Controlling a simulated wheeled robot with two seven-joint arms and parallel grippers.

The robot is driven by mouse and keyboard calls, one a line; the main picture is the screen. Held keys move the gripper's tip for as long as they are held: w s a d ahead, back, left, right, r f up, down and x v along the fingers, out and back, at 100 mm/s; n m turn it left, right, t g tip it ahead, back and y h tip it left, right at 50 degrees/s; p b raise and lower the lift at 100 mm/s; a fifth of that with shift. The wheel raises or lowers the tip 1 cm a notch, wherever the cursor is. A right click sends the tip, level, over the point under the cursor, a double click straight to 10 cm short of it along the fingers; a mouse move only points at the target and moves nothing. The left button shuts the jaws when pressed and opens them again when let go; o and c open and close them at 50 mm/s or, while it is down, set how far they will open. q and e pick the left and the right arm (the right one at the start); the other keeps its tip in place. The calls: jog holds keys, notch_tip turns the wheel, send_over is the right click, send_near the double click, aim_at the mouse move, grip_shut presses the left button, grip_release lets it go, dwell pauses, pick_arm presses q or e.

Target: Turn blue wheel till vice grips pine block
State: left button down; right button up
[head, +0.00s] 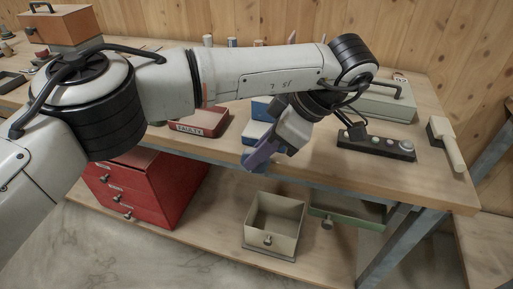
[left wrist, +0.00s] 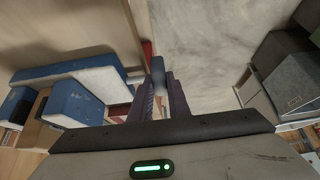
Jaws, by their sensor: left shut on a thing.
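The blue vice (head: 257,131) stands at the bench's front edge, partly hidden by my left arm. In the left wrist view its blue body (left wrist: 75,92) is at left, with a tan piece (left wrist: 39,104), seemingly the pine block, between blue parts. I cannot tell whether both jaws touch it. A short grey screw (left wrist: 134,76) leads from the vice to a blue-grey piece (left wrist: 158,70), apparently the wheel seen edge-on. My left gripper (head: 256,162) is shut on it in front of the bench edge; it also shows in the left wrist view (left wrist: 160,88). Most of the wheel is hidden.
A red tray labelled FAULTY (head: 198,128) is left of the vice. A button box (head: 376,145), a green case (head: 388,104) and a brush (head: 446,143) are to the right. Below are a red drawer cabinet (head: 140,190) and a cream bin (head: 273,226).

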pick_arm(q)
jog(key=shift+d+y, duration=0.1)
jog(key=shift+y, duration=0.3)
pick_arm(e)
jog(key=shift+s+f, duration=0.1)
jog(key=shift+s, duration=0.05)
pick_arm(q)
jog(key=c, duration=1.7)
grip_release()
pick_arm(e)
jog(key=shift+r, duration=0.2)
